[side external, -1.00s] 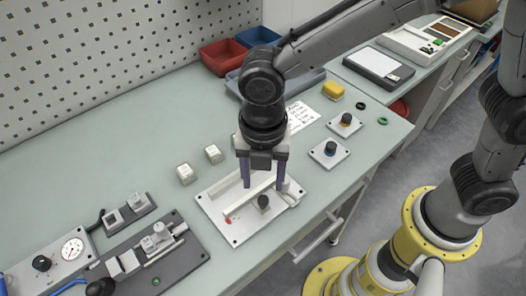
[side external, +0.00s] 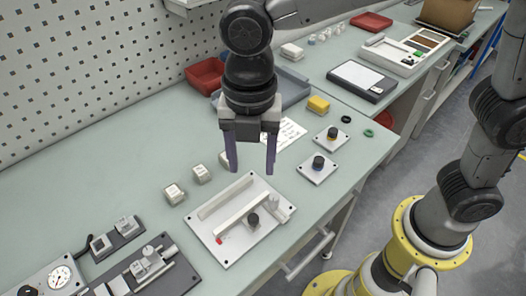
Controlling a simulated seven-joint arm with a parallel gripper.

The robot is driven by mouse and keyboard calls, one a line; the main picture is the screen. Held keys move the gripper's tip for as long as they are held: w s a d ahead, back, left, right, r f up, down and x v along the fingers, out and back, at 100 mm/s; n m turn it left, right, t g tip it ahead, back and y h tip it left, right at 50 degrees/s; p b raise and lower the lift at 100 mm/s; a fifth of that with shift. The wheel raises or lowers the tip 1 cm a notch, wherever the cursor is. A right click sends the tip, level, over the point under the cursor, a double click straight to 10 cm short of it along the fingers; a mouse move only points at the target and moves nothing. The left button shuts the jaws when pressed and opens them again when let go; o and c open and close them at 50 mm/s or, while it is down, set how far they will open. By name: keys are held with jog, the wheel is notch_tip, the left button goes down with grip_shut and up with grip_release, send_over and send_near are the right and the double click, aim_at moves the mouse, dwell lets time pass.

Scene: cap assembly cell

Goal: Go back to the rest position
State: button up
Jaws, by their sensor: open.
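My gripper (side external: 252,170) is open and empty. It hangs in the air above the bench, over the back edge of a white fixture plate, with its two purple-grey fingers pointing down and apart. The fixture plate (side external: 228,253) lies on the bench and carries a pale bar (side external: 243,212), a black knob (side external: 253,220) and a small red tip (side external: 219,240). Nothing is between the fingers. Part of a pale block (side external: 224,158) shows behind the left finger.
Two small pale blocks (side external: 174,193) (side external: 202,174) lie left of the plate. A gauge unit (side external: 60,277) is front left.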

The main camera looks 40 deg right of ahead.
jog(key=s+d+r+m+t, duration=0.15)
jog(key=d+r+m, duration=0.25)
jog(key=d, duration=0.5)
jog(key=s+d+r+m+t, duration=0.15)
jog(key=d+r+m, duration=0.25)
jog(key=d, duration=0.5)
jog(key=s+d+f+m+t, duration=0.1)
jog(key=s+d+m, duration=0.3)
jog(key=m, duration=0.5)
jog(key=s+d+f+m+t, duration=0.1)
jog(key=s+d+f+m, duration=0.3)
jog(key=m, duration=0.5)
jog(key=shift+s+f+m, duration=0.3)
jog(key=shift+s+f, duration=0.05)
jog(key=shift+s, duration=0.25)
